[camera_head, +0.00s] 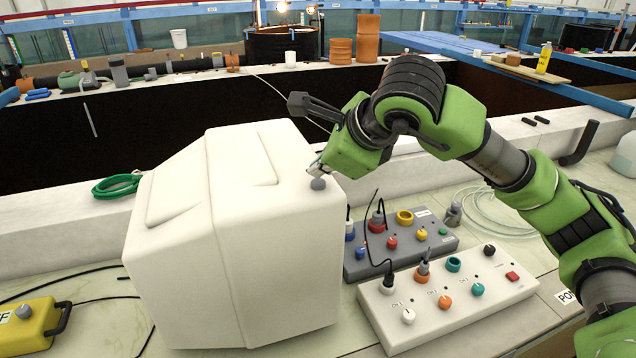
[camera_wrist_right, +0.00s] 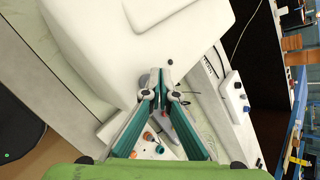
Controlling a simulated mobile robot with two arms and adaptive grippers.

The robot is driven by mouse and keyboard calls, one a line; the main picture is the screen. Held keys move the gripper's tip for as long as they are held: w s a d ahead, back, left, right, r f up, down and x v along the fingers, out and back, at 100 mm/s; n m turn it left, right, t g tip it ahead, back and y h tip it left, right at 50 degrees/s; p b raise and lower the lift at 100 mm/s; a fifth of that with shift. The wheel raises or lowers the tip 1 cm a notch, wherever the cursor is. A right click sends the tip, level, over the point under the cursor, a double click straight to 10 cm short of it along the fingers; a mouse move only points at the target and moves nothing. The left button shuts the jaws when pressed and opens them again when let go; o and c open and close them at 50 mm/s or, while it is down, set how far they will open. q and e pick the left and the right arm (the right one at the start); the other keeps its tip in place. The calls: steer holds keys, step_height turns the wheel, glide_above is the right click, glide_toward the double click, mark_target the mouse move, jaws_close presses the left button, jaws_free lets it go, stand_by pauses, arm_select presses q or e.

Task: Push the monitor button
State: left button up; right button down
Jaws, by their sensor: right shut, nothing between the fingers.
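The white monitor (camera_head: 235,230) stands on the bench, its bulky casing turned toward me; its screen is hidden. A grey round button (camera_head: 318,184) shows at the monitor's upper right edge. In the wrist view it is a grey disc (camera_wrist_right: 143,80) beside the fingertips, partly hidden. My right gripper (camera_head: 318,168) is shut and empty, its tips just above and behind the button in the head view. I cannot tell whether they touch it. The closed fingers also show in the wrist view (camera_wrist_right: 161,92). My left gripper is not in view.
A grey control box (camera_head: 400,250) and a white control box (camera_head: 450,308) with knobs and cables stand right of the monitor. A yellow box (camera_head: 35,330) lies at the left front. A green cable coil (camera_head: 118,186) lies on the ledge behind.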

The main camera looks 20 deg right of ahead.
mark_target(320, 183)
steer(key=shift+f+b, duration=0.5)
steer(key=shift+b, duration=0.2)
stand_by(0.6)
steer(key=shift+r, duration=0.1)
steer(key=shift+r+p, duration=0.45)
steer(key=shift+r, duration=0.45)
step_height(320, 183, up, 6)
steer(key=p, duration=0.3)
stand_by(1.9)
